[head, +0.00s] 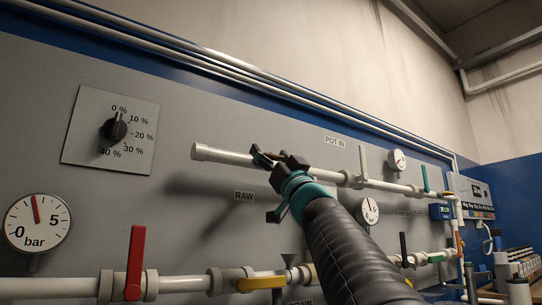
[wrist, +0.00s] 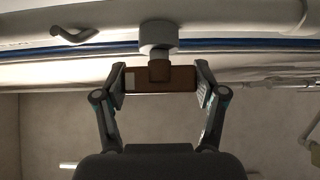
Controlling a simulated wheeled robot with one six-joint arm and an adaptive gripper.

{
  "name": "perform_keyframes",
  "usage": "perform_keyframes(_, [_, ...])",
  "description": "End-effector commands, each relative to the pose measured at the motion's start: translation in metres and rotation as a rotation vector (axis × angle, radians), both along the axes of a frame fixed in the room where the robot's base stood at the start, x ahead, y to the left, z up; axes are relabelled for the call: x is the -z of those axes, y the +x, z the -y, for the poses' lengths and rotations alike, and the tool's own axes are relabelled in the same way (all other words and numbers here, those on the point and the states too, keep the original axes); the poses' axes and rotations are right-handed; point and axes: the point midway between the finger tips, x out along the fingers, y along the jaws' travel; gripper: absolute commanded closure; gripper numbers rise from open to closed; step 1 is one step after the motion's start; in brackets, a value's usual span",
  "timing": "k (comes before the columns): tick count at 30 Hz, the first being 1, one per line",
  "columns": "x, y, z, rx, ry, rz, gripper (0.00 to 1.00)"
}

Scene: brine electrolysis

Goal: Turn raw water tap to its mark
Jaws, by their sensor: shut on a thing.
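The raw water tap shows in the wrist view as a brown handle (wrist: 160,78) on a pale round stem (wrist: 158,38). My gripper (wrist: 160,84) has one finger on each side of the handle and is shut on it. In the head view my gripper (head: 268,159) is at the upper white pipe (head: 225,156), above the RAW label (head: 244,195). There the gripper hides most of the tap. I cannot make out the tap's mark or the handle's angle to it.
A percent dial (head: 115,130) and a pressure gauge (head: 37,222) are at the left of the grey panel. A red lever (head: 135,262) and a yellow lever (head: 260,284) sit on the lower pipe. Other levers and small gauges crowd the right. The panel's upper middle is clear.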

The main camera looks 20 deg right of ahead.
Motion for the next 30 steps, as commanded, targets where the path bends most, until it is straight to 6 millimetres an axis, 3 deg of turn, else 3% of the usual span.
perform_keyframes(11, [-0.0035, 0.0006, 0.0016, 0.004, -0.154, 0.028, 0.65])
perform_keyframes(30, [0.0004, 0.0006, 0.0005, 0.001, -0.739, 0.143, 0.65])
